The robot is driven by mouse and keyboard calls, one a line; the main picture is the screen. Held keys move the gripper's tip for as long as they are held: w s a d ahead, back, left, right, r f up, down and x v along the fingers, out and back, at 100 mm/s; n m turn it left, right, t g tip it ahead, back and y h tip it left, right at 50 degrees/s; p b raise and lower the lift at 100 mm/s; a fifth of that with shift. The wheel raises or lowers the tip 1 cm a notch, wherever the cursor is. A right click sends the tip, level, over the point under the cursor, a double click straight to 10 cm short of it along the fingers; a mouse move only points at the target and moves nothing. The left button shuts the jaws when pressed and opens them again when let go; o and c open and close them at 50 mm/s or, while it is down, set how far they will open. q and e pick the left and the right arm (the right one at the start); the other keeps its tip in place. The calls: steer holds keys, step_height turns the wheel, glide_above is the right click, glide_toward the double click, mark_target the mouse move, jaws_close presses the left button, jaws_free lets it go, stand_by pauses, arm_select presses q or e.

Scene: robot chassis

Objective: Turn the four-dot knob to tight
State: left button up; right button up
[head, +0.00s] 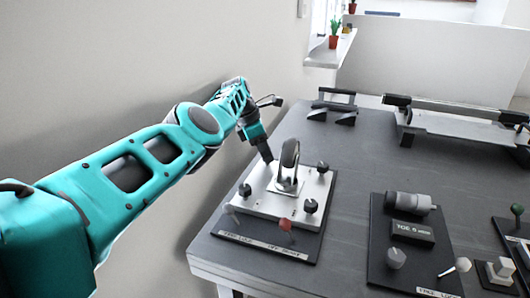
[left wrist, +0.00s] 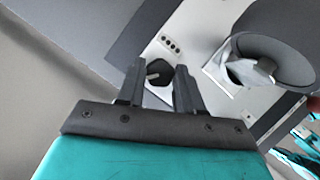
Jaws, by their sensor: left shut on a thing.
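The four-dot knob (left wrist: 161,71) is black with a pale pointer line directed to the left in the left wrist view. Four dots (left wrist: 170,43) are marked on the white plate beside it. My left gripper (left wrist: 158,82) has one finger on each side of this knob and is shut on it. In the head view my left gripper (head: 267,160) reaches down to the far left corner of the white plate (head: 262,206) and hides the knob there. No label reading tight can be made out. My right gripper is not in view.
A large grey ring-shaped handle (head: 290,160) rises mid-plate, close to my gripper. Other black knobs (head: 311,206) (head: 322,167) and a red-tipped part (head: 285,224) stand on the panel. A second dark panel (head: 380,265) lies right. The grey tabletop (head: 350,165) between is clear.

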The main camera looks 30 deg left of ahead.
arm_select(q)
steer(key=o, duration=1)
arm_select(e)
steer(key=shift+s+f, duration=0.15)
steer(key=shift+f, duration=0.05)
arm_select(q)
steer(key=shift+o, duration=0.2)
steer(key=shift+r, duration=0.3)
step_height(320, 180, up, 19)
steer(key=p, duration=0.5)
steer(key=shift+r, duration=0.2)
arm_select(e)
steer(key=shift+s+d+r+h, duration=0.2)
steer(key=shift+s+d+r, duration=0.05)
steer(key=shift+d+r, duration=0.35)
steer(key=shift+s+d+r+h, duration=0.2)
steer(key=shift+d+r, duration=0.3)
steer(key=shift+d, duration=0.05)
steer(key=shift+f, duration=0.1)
